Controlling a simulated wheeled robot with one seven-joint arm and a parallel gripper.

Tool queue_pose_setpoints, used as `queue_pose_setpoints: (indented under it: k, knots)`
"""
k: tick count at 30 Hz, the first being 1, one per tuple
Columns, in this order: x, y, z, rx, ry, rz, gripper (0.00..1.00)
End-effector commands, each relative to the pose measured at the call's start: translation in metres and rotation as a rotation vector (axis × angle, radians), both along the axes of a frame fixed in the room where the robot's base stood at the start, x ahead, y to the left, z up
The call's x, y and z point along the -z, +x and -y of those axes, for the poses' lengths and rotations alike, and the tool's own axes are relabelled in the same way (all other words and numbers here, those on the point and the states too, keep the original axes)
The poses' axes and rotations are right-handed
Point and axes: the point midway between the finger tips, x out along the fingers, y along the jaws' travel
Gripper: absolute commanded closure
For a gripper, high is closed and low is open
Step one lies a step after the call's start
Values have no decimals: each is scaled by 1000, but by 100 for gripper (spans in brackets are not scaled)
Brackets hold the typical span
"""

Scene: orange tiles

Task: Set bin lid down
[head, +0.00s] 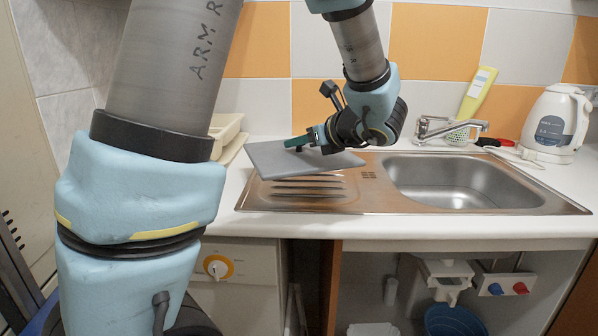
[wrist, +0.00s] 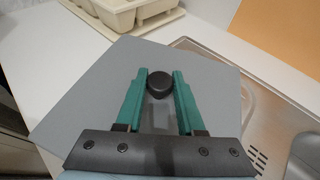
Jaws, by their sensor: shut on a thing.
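The bin lid is a flat grey square panel with a round black knob on top. In the head view the lid (head: 300,160) is over the ribbed drainboard at the left of the sink, looking slightly tilted. In the wrist view the lid (wrist: 95,90) fills the middle, and its knob (wrist: 159,84) sits between the green fingers. My gripper (head: 290,142) is shut on the knob; it also shows in the wrist view (wrist: 160,82). Whether the lid touches the drainboard or counter below cannot be told. The bin itself is not identifiable.
The steel sink (head: 560,205) has its basin at right and a faucet (head: 450,128) behind. A white kettle (head: 553,122) and a yellow-green bottle (head: 478,92) stand at back right. A cream tray (wrist: 140,12) is close behind the lid. White counter (wrist: 60,45) is bare left of the lid.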

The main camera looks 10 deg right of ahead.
Motion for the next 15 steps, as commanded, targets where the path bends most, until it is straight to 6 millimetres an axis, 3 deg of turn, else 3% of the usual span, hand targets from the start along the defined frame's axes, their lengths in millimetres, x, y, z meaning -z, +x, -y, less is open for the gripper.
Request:
queue_pose_setpoints:
  k: [3, 15]
  knots:
    - [19, 0, 0, 1, 2, -1, 100]
    - [62, 0, 0, 1, 0, 0, 100]
